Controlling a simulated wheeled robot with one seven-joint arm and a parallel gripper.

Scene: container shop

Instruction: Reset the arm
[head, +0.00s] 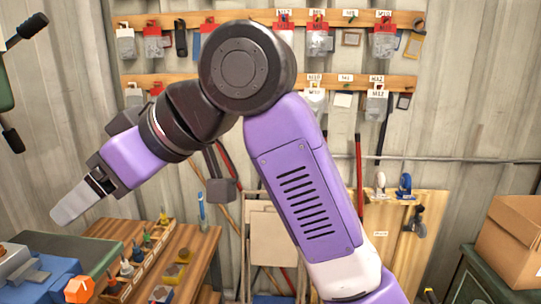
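My purple and black arm reaches up from the lower right, bends at the top middle and slopes down to the left in the head view. My gripper (72,205) is at its lower left end, pointing down and left. It is seen from the side, with its light grey fingers overlapping, so I cannot tell whether it is open or shut. I see nothing hanging from it. It appears in front of the corrugated wall, above the workbench in the picture.
A wooden workbench (205,246) at lower left bears a rack (142,267) of small tools and a blue machine (45,280). Wooden rails (225,85) with hanging packets line the wall. A cardboard box (508,240) sits on a dark green cabinet (485,278) at right.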

